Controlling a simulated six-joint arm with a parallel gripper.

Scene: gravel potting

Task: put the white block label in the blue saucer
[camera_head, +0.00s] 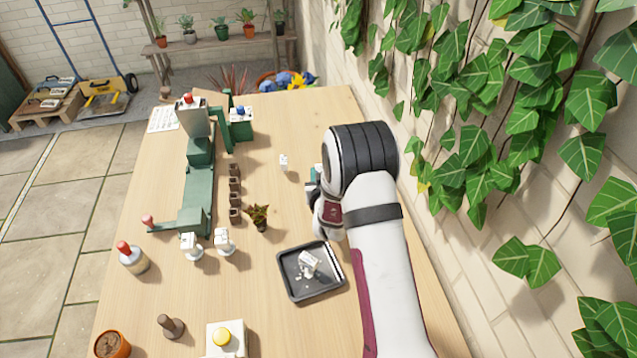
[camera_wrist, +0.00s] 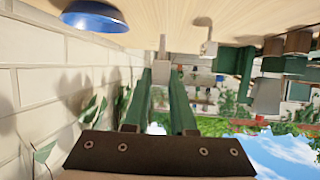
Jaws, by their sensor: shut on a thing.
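My gripper (camera_wrist: 161,82) shows in the wrist view as two green fingers shut on a small white block label (camera_wrist: 161,70). A thin stake points from the block toward the table, which lies at the top of this tilted view. The blue saucer (camera_wrist: 95,16) is on the table at the upper left of the wrist view, apart from the held label. In the head view my gripper (camera_head: 316,176) is partly covered by my wrist, and I cannot make out the saucer or the held label there.
Another small white piece (camera_head: 283,162) stands on the table left of my gripper. A black tray (camera_head: 290,291) with white bits, a small plant (camera_head: 259,217) and a green press (camera_head: 198,170) are nearby. The ivy-covered brick wall (camera_head: 440,160) runs close along the right.

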